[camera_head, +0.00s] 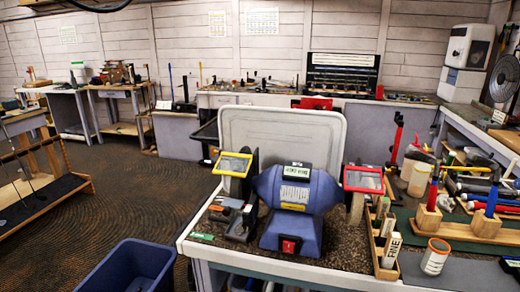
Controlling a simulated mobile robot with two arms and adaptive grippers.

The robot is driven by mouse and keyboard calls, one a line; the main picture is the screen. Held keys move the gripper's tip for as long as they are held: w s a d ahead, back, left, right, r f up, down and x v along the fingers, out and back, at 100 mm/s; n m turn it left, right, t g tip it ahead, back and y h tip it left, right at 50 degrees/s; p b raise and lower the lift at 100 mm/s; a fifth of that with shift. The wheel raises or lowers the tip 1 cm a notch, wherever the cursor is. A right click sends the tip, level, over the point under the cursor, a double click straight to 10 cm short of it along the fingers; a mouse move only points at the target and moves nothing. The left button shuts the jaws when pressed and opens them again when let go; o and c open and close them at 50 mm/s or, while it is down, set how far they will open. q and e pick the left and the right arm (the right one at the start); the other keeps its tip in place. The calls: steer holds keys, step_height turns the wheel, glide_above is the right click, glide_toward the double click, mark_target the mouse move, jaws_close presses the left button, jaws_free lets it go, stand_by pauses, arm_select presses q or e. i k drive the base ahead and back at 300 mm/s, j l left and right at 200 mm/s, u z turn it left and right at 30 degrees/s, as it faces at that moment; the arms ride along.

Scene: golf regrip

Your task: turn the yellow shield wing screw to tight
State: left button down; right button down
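A blue bench grinder (309,193) stands on the bench near the picture's middle. Its yellow-framed shield (233,164) sits over the left wheel and looks tilted toward me. The wing screw of this shield is too small to make out, so I cannot tell how tight it is. A red-framed shield (362,180) sits over the right wheel. A red switch (289,246) is on the front of the grinder's base. Neither of my grippers is in view.
A pale upright panel (282,130) stands behind the grinder. A wooden rack (383,258) and a white tin (434,257) stand on the right. A blue bin (130,268) is on the floor at front left. Open floor lies left of the bench.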

mark_target(213, 152)
steer(key=i+j+z, duration=0.15)
steer(key=j+z, duration=0.3)
steer(key=j, duration=0.2)
steer(key=j+z, duration=0.45)
steer(key=j, duration=1.35)
steer(key=z, duration=0.05)
